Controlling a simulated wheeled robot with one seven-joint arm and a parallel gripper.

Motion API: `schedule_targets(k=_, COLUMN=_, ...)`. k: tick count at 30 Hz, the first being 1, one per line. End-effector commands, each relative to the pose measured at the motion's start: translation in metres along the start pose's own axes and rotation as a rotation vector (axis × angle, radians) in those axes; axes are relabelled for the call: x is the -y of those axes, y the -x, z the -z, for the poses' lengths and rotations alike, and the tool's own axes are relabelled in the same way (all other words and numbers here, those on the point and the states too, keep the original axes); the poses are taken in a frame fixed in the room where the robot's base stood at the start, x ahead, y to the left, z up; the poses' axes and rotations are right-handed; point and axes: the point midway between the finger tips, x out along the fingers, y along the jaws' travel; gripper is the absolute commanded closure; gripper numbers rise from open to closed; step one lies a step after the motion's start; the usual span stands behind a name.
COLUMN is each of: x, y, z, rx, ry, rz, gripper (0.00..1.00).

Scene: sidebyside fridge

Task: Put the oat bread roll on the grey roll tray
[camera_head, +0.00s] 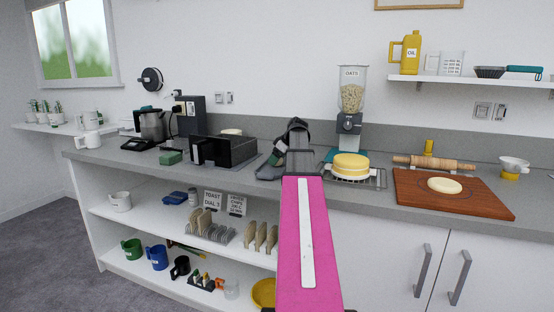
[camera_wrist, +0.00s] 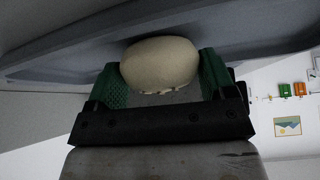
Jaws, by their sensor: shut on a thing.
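My gripper (camera_head: 273,160) is over the counter, between the black box-shaped appliance and the yellow round cake. In the wrist view my gripper (camera_wrist: 160,72) has its two green fingers on either side of a pale, rounded roll (camera_wrist: 160,62) and is shut on it. The roll's oat topping cannot be made out clearly. In the head view my arm and gripper hide the held roll. A broad grey surface (camera_wrist: 60,60) lies close beyond the roll in the wrist view; I cannot tell whether it is the tray. I cannot pick out the grey roll tray with certainty in the head view.
A black appliance (camera_head: 225,150) stands left of my gripper. Right of it are a yellow round cake (camera_head: 350,166) on a wire rack (camera_head: 377,180), a dispenser (camera_head: 350,100), and a wooden board (camera_head: 455,200) with pale dough (camera_head: 445,185). Open shelves lie below the counter.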

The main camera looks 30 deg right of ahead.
Motion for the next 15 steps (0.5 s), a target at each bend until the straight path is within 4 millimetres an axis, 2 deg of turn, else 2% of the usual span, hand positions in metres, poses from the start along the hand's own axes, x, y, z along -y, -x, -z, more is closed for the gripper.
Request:
schedule_targets(k=7, x=0.0000, y=-0.0020, z=-0.0013, rx=0.000, ry=0.000, rz=0.000, gripper=0.47)
schedule_targets(k=8, x=-0.0001, y=-0.0020, z=-0.0012, rx=0.000, ry=0.000, rz=0.000, gripper=0.17)
schedule_targets(k=9, x=-0.0001, y=-0.0018, z=-0.0010, rx=0.000, ry=0.000, rz=0.000, gripper=0.04)
schedule_targets(k=10, x=-0.0001, y=-0.0018, z=-0.0010, rx=0.000, ry=0.000, rz=0.000, gripper=0.00)
schedule_targets(k=15, x=-0.0001, y=-0.0016, z=-0.0009, rx=0.000, ry=0.000, rz=0.000, gripper=0.00)
